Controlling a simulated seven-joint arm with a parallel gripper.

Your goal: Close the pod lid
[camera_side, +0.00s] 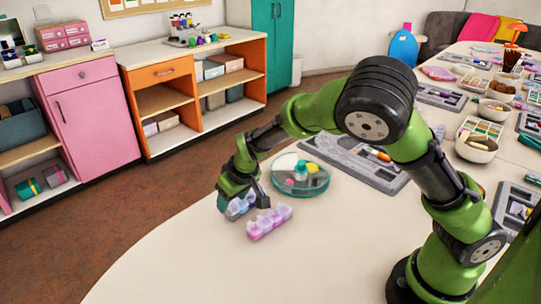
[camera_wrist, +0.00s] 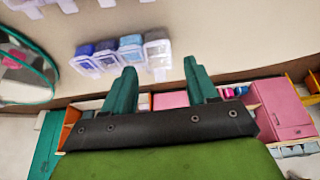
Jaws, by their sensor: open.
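A blue-to-grey pod strip (camera_wrist: 118,50) with clear lids lies on the table, just beyond my fingertips in the wrist view. The strip also shows in the side view (camera_side: 239,207), partly hidden by my gripper (camera_side: 243,200). A pink-purple pod strip (camera_side: 268,222) lies beside it, nearer the side camera. My gripper (camera_wrist: 160,68) is open, its two teal fingers apart with nothing held; contact with the lid cannot be told.
A round teal-rimmed tray (camera_side: 318,190) with small bottles stands just behind the strips. A grey bead board (camera_side: 378,178) lies farther back. More boards and bowls (camera_side: 475,150) fill the right side. The table's front left is clear, up to its curved edge.

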